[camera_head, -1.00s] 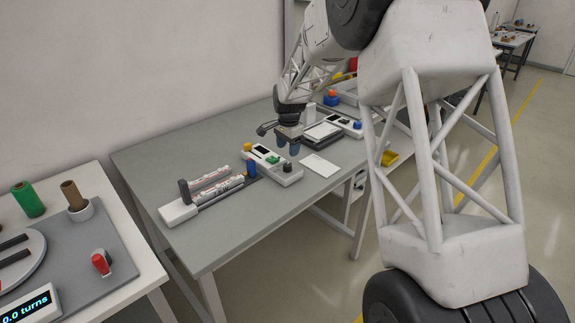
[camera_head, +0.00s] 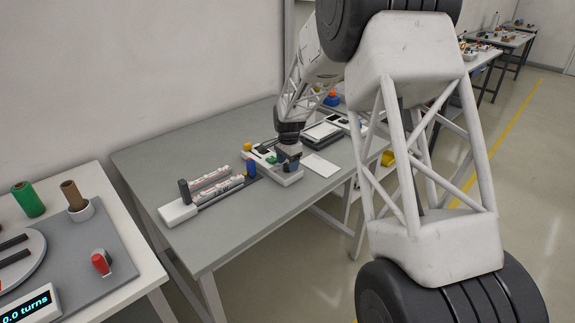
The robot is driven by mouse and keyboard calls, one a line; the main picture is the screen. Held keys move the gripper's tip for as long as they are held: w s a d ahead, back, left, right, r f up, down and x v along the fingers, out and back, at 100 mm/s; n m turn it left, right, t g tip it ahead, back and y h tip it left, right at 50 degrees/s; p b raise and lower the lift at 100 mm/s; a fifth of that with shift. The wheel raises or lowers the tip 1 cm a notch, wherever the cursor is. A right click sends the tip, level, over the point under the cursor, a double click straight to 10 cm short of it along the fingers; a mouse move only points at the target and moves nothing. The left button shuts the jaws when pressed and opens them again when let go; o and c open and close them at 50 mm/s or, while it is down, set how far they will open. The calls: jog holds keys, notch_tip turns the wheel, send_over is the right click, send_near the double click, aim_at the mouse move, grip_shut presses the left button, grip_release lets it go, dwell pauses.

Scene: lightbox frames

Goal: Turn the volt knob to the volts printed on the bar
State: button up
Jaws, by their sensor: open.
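The white tester box (camera_head: 262,158) stands on the grey table, with an orange knob (camera_head: 248,146) at its far left corner, a dark display, a green part (camera_head: 270,159) and a blue part (camera_head: 251,167) beside it. My gripper (camera_head: 290,163) is open, pointing down at the box's near right end, where a dark knob showed earlier. The gripper now hides that knob, and I cannot tell if the fingers touch it. White bars with red print (camera_head: 215,181) lie in a holder (camera_head: 178,212) to the left. The print is too small to read.
A white card (camera_head: 320,165) lies right of the box. Another device with a white pad (camera_head: 321,132) stands behind. The front of the grey table (camera_head: 240,225) is clear. A separate bench with a green spool (camera_head: 28,199) is at left.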

jog(key=shift+f, duration=0.5)
jog(key=shift+c, duration=0.4)
jog(key=c, duration=0.9)
jog(key=shift+o, duration=0.2)
